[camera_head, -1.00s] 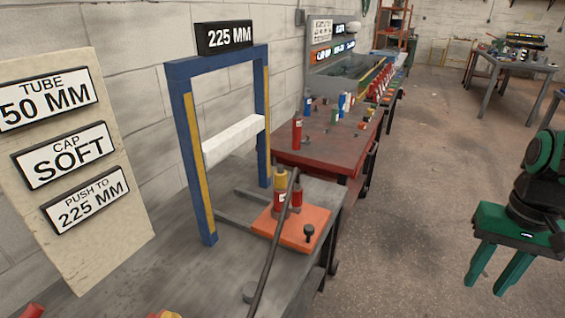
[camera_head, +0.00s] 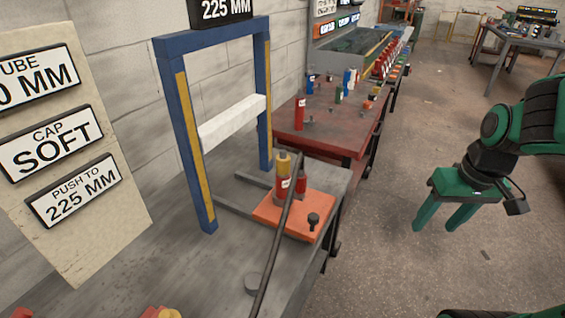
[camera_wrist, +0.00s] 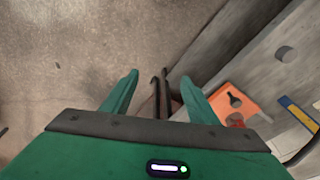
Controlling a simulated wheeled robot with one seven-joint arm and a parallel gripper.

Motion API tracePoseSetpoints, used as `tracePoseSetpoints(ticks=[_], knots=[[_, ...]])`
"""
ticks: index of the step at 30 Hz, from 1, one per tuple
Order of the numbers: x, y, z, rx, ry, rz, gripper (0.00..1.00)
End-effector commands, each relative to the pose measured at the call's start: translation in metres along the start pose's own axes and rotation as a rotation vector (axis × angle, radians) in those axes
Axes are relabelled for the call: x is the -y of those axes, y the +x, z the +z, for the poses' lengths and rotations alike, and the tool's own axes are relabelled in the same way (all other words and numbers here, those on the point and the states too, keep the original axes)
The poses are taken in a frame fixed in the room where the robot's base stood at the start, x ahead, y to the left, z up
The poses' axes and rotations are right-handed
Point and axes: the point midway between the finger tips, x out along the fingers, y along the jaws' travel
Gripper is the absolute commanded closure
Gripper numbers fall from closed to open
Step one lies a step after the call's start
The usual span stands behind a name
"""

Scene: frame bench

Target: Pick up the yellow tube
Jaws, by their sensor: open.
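A yellow tube-like piece (camera_head: 283,164) stands upright on the orange base plate (camera_head: 262,217) on the grey bench. Below its yellow upper part it looks red with a white label. A dark slanting rod (camera_head: 276,246) passes in front and hides part of it. A shorter red piece (camera_head: 302,183) stands just right of it. My gripper (camera_head: 440,220) is open and empty, its fingers pointing down over the floor, right of the bench and well apart from the tube. In the wrist view my gripper (camera_wrist: 159,78) also shows open, with the orange plate (camera_wrist: 238,98) off to the right.
A blue frame (camera_head: 184,150) with a white crossbar (camera_head: 232,122) stands behind the plate. A black knob (camera_head: 313,219) rises from the plate. A red table (camera_head: 345,138) with several small pieces is beyond. The floor (camera_head: 385,255) right of the bench is clear.

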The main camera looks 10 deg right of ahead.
Motion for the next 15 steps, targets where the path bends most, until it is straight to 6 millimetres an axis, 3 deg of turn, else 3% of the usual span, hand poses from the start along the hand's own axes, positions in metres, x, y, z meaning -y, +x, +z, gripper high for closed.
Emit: tracePoseSetpoints(ticks=[3,7,12,15], knots=[[0.047,0.03,-0.052,-0.115,-0.258,-0.086,0.46],[0.111,0.052,-0.1,-0.279,-0.496,-0.206,0.46],[0.199,0.062,-0.146,-0.525,-0.699,-0.372,0.46],[0.24,0.057,-0.166,-0.667,-0.75,-0.451,0.46]])
